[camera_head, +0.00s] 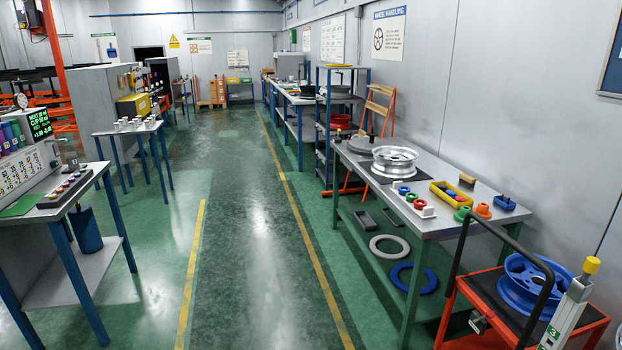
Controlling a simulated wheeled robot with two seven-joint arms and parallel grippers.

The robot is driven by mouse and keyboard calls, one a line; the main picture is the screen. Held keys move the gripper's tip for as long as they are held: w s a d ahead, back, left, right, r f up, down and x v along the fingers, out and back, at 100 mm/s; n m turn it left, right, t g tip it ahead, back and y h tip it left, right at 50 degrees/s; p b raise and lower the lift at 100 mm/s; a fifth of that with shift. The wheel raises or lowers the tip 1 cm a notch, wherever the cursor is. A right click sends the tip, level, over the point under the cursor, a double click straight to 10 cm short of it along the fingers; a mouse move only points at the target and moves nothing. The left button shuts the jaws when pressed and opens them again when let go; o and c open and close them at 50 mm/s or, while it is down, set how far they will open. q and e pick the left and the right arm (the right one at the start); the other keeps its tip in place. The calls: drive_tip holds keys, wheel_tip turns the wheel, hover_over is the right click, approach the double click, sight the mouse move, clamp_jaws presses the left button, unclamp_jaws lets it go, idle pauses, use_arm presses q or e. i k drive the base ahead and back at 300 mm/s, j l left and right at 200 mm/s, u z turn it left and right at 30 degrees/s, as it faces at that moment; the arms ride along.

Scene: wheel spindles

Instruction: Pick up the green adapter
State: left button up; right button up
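On the right workbench, a small green adapter (462,213) sits near the front right end, left of an orange adapter (483,211). Another small green ring-like piece (411,197) lies further left, between a blue piece (403,190) and a red piece (414,204). I cannot tell for sure from here which green piece is the adapter. Both are small in the view. Neither of my grippers shows in the head view, and nothing is seen touching the green pieces.
The workbench (455,222) also carries a silver wheel (395,161), a yellow bin (441,194) and a blue block (505,203). A red cart (590,318) with a blue wheel (533,284) stands before its right end. The green floor aisle (262,240) is clear.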

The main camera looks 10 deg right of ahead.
sight(459, 216)
drive_tip(key=i+z, duration=0.25)
drive_tip(key=i, duration=0.2)
drive_tip(key=i+j+z, duration=0.2)
drive_tip(key=i, duration=0.25)
drive_tip(key=i+j+z, duration=0.25)
drive_tip(key=i, duration=0.2)
drive_tip(key=i+j+z, duration=0.2)
drive_tip(key=i+j, duration=0.1)
drive_tip(key=i, duration=0.1)
